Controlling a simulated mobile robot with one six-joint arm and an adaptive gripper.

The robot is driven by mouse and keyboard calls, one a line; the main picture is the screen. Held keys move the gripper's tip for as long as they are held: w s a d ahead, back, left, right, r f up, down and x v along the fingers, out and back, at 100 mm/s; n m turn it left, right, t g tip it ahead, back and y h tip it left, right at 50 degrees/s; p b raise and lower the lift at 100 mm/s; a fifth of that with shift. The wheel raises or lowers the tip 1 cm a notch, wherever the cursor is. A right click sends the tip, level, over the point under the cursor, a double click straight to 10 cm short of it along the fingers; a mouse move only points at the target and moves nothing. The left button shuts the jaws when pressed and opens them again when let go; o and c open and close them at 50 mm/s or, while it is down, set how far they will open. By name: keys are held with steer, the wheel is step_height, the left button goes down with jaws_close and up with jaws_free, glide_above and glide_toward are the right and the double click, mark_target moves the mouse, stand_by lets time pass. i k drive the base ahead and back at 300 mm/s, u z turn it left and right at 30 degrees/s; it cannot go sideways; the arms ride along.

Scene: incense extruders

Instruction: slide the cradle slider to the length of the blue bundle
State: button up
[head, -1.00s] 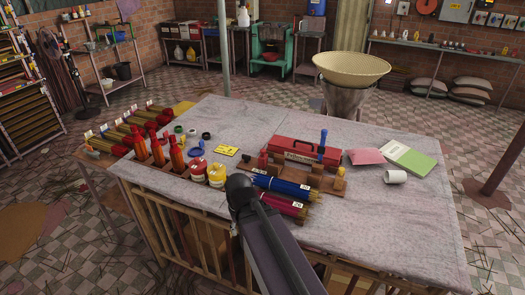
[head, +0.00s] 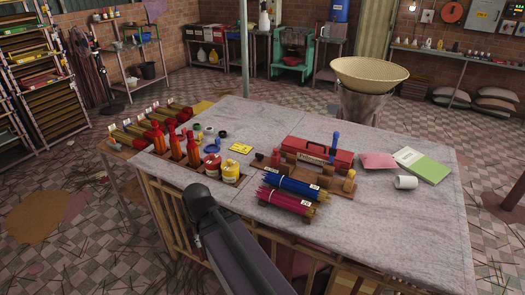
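The blue bundle (head: 287,184) lies on the table, near its front middle, with a white tag at its right end. A wooden cradle (head: 343,190) stands just behind it, with a blue upright handle (head: 335,142) and a yellowish-brown upright piece (head: 349,181) at its right end. Which of these is the slider is too small to tell. The blue bundle lies in front of the cradle, not clearly in it. My dark arm rises from the bottom edge and ends in a rounded joint at the table's front edge, left of the bundle. No gripper fingers show.
A magenta bundle (head: 285,201) lies in front of the blue one. A red toolbox (head: 322,155) stands behind the cradle. Orange bottles (head: 193,150) and red and yellow jars (head: 230,173) stand left. A white cup (head: 405,182) lies right. The table's front right (head: 390,240) is clear.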

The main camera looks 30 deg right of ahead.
mark_target(275, 161)
steer(key=u, duration=1)
steer(key=k, duration=0.25)
steer(key=z, duration=1.5)
